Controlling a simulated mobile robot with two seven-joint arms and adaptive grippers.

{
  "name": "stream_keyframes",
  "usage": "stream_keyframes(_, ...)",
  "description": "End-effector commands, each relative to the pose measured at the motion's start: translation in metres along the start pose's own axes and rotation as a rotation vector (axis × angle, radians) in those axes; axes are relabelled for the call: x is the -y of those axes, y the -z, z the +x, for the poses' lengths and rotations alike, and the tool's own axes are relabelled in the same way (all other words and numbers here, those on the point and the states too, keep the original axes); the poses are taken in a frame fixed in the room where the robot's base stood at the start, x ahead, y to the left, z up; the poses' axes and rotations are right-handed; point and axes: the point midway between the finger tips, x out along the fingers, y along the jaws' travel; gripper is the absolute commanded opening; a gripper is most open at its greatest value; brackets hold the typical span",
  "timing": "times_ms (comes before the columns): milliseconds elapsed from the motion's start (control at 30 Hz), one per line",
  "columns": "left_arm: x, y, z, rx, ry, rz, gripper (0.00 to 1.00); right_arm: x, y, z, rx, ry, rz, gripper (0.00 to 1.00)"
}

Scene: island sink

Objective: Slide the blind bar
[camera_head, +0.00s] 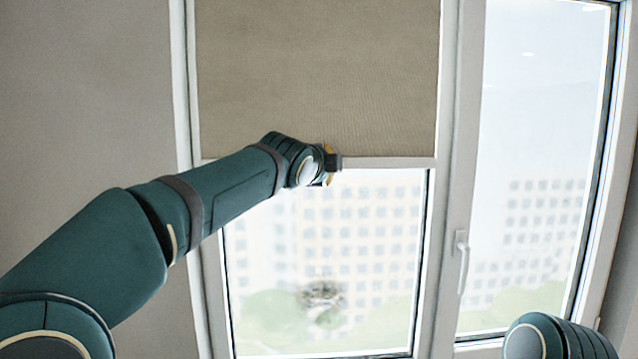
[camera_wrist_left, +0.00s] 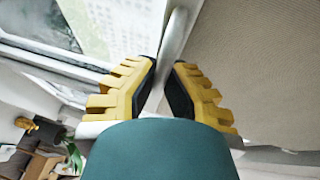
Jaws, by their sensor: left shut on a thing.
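The blind (camera_head: 320,75) is a beige fabric sheet covering the upper part of the left window pane. Its white bottom bar (camera_head: 390,162) runs level across the pane. My left gripper (camera_head: 332,165) is at the bar, near its middle. In the left wrist view the two yellow fingers with dark pads (camera_wrist_left: 166,90) stand on either side of the white bar (camera_wrist_left: 174,35), shut on it. The beige fabric (camera_wrist_left: 260,60) lies to the right in that view. Part of the bar is hidden behind my left arm. My right gripper is not in view.
The lower left pane (camera_head: 350,240) is uncovered, with a blurred building outside. A white window handle (camera_head: 461,250) is on the frame right of the blind. The right pane (camera_head: 530,150) has no blind. A plant (camera_wrist_left: 74,155) and furniture show in the left wrist view.

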Motion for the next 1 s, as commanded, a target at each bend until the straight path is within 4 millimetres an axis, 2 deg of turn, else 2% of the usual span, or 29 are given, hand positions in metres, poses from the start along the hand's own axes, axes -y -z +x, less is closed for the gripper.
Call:
stream_keyframes(133,0.0082,0.001,-0.0009,0.001,0.001,0.0,0.0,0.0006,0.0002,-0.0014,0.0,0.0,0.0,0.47)
stream_keyframes(500,0.0092,0.0015,-0.001,0.0,0.0,0.001,0.0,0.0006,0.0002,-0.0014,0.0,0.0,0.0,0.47)
stream_keyframes(600,0.0091,0.0015,-0.001,0.0,-0.001,0.001,0.39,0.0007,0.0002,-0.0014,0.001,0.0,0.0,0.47)
stream_keyframes(633,0.009,0.0016,-0.001,0.0,-0.001,0.001,0.41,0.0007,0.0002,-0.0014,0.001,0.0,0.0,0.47)
stream_keyframes(1000,0.0099,0.0022,-0.0047,-0.001,0.0,0.001,0.41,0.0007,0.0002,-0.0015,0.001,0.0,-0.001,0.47)
